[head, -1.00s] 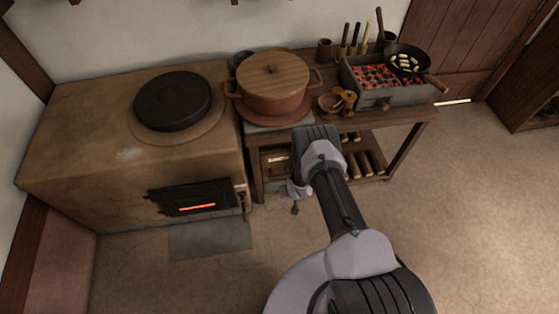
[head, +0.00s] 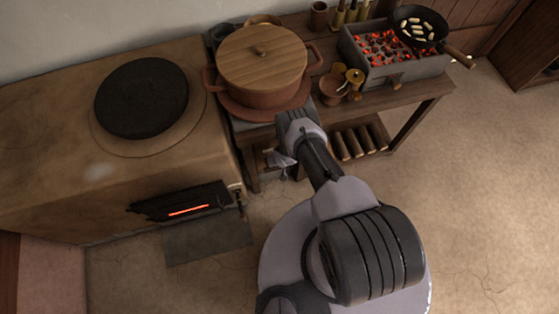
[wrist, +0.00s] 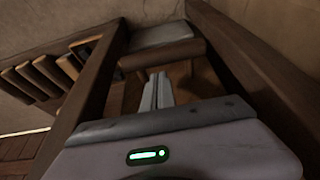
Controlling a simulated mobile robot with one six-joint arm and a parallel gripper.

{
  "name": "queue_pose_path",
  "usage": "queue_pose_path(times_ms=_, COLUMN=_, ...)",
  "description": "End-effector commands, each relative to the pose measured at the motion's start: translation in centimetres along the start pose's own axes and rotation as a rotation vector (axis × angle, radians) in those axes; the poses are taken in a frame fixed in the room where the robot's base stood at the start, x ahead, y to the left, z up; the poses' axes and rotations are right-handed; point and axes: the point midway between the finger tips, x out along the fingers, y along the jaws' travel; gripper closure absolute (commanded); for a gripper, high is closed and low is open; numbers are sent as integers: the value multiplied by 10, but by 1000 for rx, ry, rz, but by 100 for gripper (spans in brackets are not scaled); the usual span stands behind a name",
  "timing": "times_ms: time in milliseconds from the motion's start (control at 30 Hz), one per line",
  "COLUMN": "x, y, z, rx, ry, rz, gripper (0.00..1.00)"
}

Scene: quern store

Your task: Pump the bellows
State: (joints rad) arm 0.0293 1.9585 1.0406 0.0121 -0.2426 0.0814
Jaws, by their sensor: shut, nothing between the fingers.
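I cannot make out the bellows in either view; part of the space below the pot is hidden by my arm. My gripper (head: 280,162) is low at the front of the wooden table (head: 415,100), below the big lidded pot (head: 262,65). In the wrist view my gripper's fingers (wrist: 158,82) are together, with nothing between them. They point into a gap between dark wooden bars (wrist: 95,85), towards a brown wooden surface. A pale grey slab (wrist: 160,37) lies beyond a crossbar.
The clay stove (head: 60,150) stands left, with a glowing firebox (head: 185,205) and a black round lid (head: 142,97). A brazier of hot coals (head: 400,70) and a pan (head: 420,28) are on the table, right. Logs (head: 360,142) lie on the lower shelf. Floor at right is clear.

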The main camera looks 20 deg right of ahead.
Motion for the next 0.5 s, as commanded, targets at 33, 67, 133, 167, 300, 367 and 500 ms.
queue_pose_path(times_ms=33, x=13, y=0, z=1, rx=-1, ry=1, rz=0, gripper=100)
queue_pose_path(times_ms=67, x=16, y=0, z=1, rx=-1, ry=2, rz=0, gripper=100)
queue_pose_path(times_ms=133, x=22, y=0, z=1, rx=-1, ry=0, rz=0, gripper=100)
queue_pose_path(times_ms=167, x=24, y=0, z=1, rx=0, ry=1, rz=0, gripper=100)
queue_pose_path(times_ms=300, x=26, y=0, z=-1, rx=0, ry=1, rz=0, gripper=100)
queue_pose_path(times_ms=367, x=26, y=0, z=-1, rx=0, ry=1, rz=0, gripper=100)
queue_pose_path(times_ms=500, x=25, y=0, z=-1, rx=0, ry=1, rz=0, gripper=100)
